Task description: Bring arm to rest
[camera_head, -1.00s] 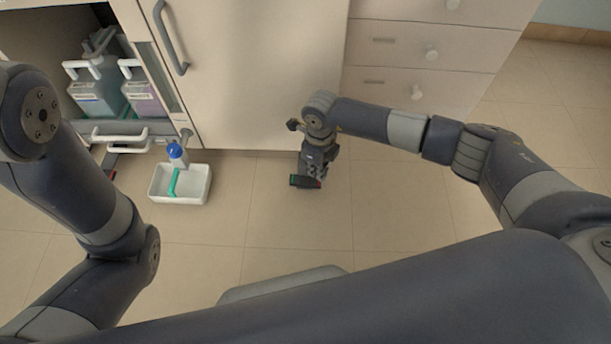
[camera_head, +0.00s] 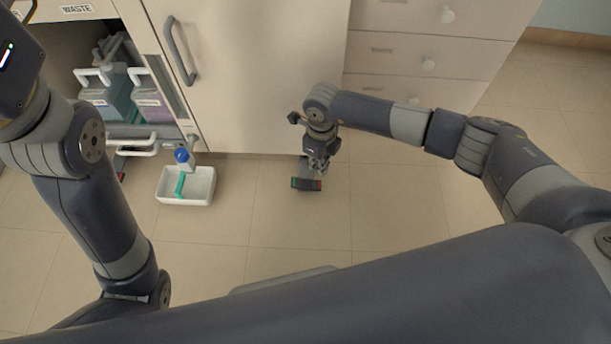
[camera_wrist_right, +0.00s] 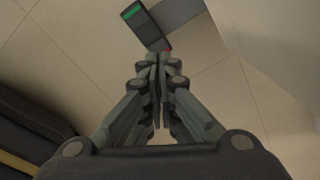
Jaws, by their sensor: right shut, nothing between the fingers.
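My right arm reaches in from the right, with its gripper (camera_head: 318,166) hanging low in front of the closed cabinet door. In the right wrist view, the gripper's (camera_wrist_right: 156,88) fingers are together with nothing between them. A small dark bar with green and red ends (camera_head: 306,184) shows just below that gripper; it also shows beyond the fingertips in the right wrist view (camera_wrist_right: 143,22). I cannot tell whether it touches the floor. My left arm (camera_head: 95,215) rises along the left side and leaves the picture at the upper left; its gripper is out of view.
An open cabinet at left holds handled jugs (camera_head: 108,97). Drawers (camera_head: 405,60) stand behind my right arm. The middle floor (camera_head: 270,235) is clear.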

